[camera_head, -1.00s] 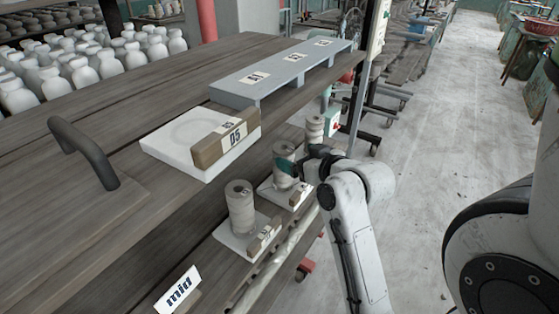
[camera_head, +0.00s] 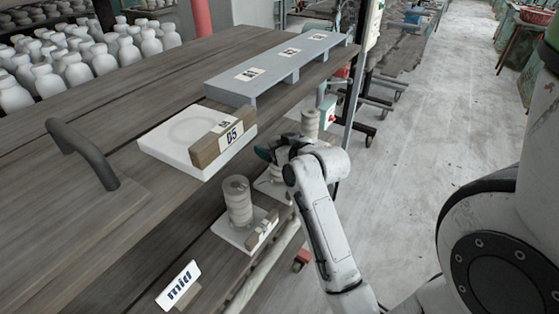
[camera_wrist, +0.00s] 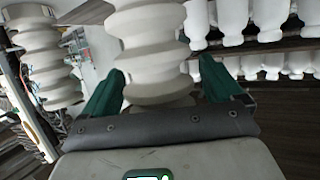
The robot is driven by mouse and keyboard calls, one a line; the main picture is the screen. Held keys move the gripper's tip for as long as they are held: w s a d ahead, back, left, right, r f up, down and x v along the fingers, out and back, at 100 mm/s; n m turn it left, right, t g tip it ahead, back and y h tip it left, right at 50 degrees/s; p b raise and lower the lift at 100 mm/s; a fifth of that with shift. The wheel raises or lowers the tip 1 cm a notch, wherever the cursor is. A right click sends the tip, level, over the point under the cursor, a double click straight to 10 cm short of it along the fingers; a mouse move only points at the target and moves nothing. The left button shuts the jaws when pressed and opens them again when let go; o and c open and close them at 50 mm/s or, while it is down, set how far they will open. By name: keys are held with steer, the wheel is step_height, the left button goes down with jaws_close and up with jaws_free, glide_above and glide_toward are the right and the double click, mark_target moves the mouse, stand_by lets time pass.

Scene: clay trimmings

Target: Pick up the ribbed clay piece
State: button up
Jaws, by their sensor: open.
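A pale ribbed clay piece (camera_wrist: 150,40) stands between the two green fingers of my gripper (camera_wrist: 162,72) in the wrist view. The fingers are open, one on each side; a gap shows at the right finger, and contact at the left is unclear. In the head view my gripper (camera_head: 268,153) is at the middle piece on the lower shelf and largely hides it. A second ribbed clay piece (camera_head: 238,200) stands upright nearer on a white slab. A third ribbed piece (camera_head: 310,123) stands beyond my gripper. Another ribbed piece shows at left in the wrist view (camera_wrist: 45,55).
The wooden upper shelf (camera_head: 120,140) overhangs on the left, bearing a white slab (camera_head: 165,150) with a D5 block and a grey raised stand (camera_head: 225,85). A "mid" sign (camera_head: 180,287) stands at the lower front. The aisle floor (camera_head: 420,150) at right is clear.

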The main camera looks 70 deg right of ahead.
steer(key=shift+c, duration=0.4)
steer(key=c, duration=1.4)
steer(key=shift+c, duration=0.2)
steer(key=shift+r, duration=0.15)
